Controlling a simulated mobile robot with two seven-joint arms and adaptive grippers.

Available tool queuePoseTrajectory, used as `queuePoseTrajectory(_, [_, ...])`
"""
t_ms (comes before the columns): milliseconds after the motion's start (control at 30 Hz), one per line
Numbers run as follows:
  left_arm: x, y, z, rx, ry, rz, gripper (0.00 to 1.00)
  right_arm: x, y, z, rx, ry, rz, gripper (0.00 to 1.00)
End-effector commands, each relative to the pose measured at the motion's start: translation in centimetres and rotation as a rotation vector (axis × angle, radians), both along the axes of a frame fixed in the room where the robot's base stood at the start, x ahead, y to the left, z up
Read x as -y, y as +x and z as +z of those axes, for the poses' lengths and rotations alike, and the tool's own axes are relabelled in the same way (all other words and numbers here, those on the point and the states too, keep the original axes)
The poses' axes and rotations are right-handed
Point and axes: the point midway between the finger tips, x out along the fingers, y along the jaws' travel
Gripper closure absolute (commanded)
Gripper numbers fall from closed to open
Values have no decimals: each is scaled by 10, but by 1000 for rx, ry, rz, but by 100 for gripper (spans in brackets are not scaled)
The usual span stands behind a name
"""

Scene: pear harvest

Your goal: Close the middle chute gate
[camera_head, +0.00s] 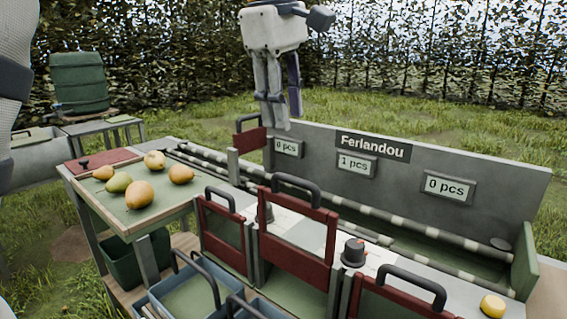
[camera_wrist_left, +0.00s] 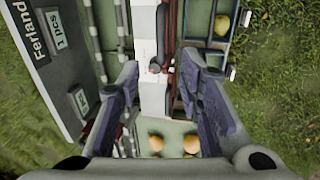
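The middle chute gate (camera_head: 328,235) is a red-framed panel with a dark handle on top, in the middle of the front row; its top stands above the white counter. The left chute gate (camera_head: 207,230) and right chute gate (camera_head: 362,300) are similar red frames. My left gripper (camera_head: 284,118) hangs fingers down above the back of the sorting station, above and apart from the gates. In the left wrist view its fingers (camera_wrist_left: 160,64) are spread wide with nothing between them. My right gripper is in neither view.
Several pears (camera_head: 139,194) lie on the tray table at left. The grey panel (camera_head: 482,165) shows 0, 1 and 0 pcs. Dark knobs (camera_head: 353,252) stand on the counter, with a yellow fruit (camera_head: 492,305) at right. Blue crates (camera_head: 227,279) stand in front of the gates.

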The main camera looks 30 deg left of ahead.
Motion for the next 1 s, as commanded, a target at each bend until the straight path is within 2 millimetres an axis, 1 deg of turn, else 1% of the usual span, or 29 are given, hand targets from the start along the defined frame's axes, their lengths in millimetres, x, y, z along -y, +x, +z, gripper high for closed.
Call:
queuePoseTrajectory(300, [1, 15, -77, -10, -1, 0, 67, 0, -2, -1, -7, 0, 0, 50])
queuePoseTrajectory(400, [2, 19, -96, -9, -2, -1, 67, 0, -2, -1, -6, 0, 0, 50])
queuePoseTrajectory(500, [2, 22, -109, -7, -2, -1, 67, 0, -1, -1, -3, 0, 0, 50])
queuePoseTrajectory(600, [1, 23, -114, -5, -2, 0, 67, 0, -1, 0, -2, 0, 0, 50])
queuePoseTrajectory(833, [1, 23, -116, -4, -2, 0, 67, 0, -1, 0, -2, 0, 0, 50])
queuePoseTrajectory(867, [1, 24, -116, -4, -2, 0, 71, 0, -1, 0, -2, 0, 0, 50])
queuePoseTrajectory(900, [1, 24, -116, -4, -2, 0, 80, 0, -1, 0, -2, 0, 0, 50])
queuePoseTrajectory(1000, [1, 24, -115, -5, -2, 0, 100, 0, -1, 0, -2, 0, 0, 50])
